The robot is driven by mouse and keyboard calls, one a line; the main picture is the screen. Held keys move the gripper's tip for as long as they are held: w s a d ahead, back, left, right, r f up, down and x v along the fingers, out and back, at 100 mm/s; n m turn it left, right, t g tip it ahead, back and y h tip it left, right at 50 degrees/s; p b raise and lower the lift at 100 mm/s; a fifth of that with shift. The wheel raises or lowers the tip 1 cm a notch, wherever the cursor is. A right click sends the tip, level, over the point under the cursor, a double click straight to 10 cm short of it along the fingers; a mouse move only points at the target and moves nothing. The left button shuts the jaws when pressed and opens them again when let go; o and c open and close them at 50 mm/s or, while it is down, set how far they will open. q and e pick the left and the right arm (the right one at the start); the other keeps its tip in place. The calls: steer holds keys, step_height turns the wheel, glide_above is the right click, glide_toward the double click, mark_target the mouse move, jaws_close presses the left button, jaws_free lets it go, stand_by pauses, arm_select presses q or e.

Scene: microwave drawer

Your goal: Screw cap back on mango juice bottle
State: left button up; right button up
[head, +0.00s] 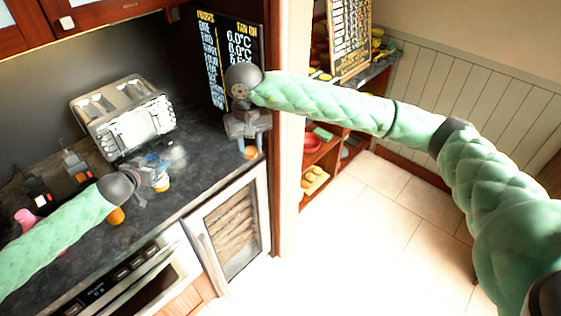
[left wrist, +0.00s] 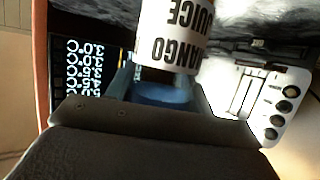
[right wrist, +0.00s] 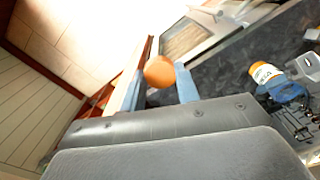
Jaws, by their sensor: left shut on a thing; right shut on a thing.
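The mango juice bottle has a white label and shows large in the left wrist view (left wrist: 172,35). My left gripper (head: 160,178) is shut on it above the dark counter. The bottle also shows in the right wrist view (right wrist: 264,72), apart from the cap. The orange cap (right wrist: 159,71) is between the fingertips of my right gripper (head: 249,142), which is shut on it. The cap (head: 250,153) is right of the bottle in the head view.
A silver toaster (head: 135,120) stands at the back of the counter (head: 195,165). A dark menu board (head: 232,55) stands behind my right gripper. An orange item (head: 116,216) is partly hidden below my left arm. A glass-fronted cooler (head: 232,228) is below the counter.

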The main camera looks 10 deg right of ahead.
steer(key=w+a+r+n, duration=0.15)
steer(key=a+r, duration=0.25)
steer(key=a, duration=0.4)
steer(key=w+a+r, duration=0.3)
steer(key=a, duration=0.5)
steer(key=m, duration=0.2)
glide_above(143, 143)
step_height(143, 143, down, 2)
steer(key=shift+f, duration=0.25)
steer(key=shift+w+m, duration=0.1)
steer(key=shift+m, duration=0.15)
steer(key=shift+a, duration=0.1)
steer(key=shift+f, duration=0.1)
